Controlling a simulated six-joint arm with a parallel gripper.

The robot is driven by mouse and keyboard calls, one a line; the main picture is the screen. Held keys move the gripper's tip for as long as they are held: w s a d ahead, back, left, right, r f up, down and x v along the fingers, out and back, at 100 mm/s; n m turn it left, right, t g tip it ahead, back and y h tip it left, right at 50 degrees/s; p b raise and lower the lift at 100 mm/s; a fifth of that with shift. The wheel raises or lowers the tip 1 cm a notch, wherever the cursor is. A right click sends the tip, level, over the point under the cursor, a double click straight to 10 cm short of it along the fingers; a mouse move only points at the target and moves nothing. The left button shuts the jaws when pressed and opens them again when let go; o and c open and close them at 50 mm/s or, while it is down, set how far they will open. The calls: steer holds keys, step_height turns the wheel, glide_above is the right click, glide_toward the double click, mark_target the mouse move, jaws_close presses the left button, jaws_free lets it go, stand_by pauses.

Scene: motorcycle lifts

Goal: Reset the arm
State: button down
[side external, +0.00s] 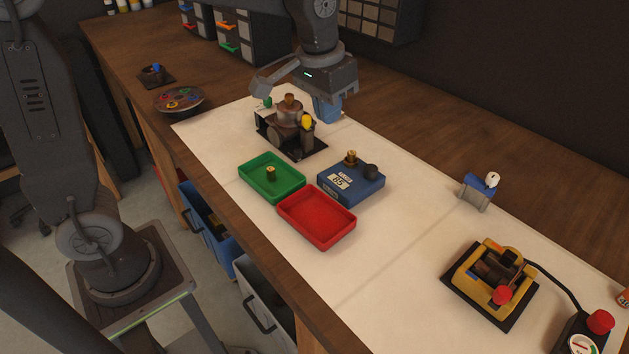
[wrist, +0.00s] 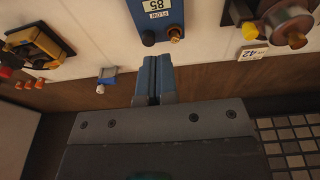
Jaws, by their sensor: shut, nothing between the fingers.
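My gripper (wrist: 153,82) shows in the wrist view with its two blue fingers together and nothing between them. In the side external view my gripper (side external: 328,110) hangs over the back part of the white mat, just behind and right of a grey machine with brass parts (side external: 288,120). The fingers point down and look apart from the machine, though the exact gap is hard to tell. The arm reaches in from the top of the side external view.
A green tray (side external: 247,180) holds a brass piece. A red tray (side external: 317,234) looks empty. A blue box (side external: 365,192) carries a brass fitting and black knob. A yellow machine (side external: 463,273) and a small grey-blue clamp (side external: 474,198) stand right. The mat between is clear.

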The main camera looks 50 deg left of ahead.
steer(key=s+a+t, duration=0.1)
steer(key=s+a, duration=0.1)
steer(key=s, duration=0.7)
steer(key=s+a+t, duration=0.2)
steer(key=s, duration=0.7)
steer(key=shift+s+a+f+t, duration=0.15)
steer(key=shift+a+f+t, duration=0.05)
steer(key=shift+f+t, duration=0.15)
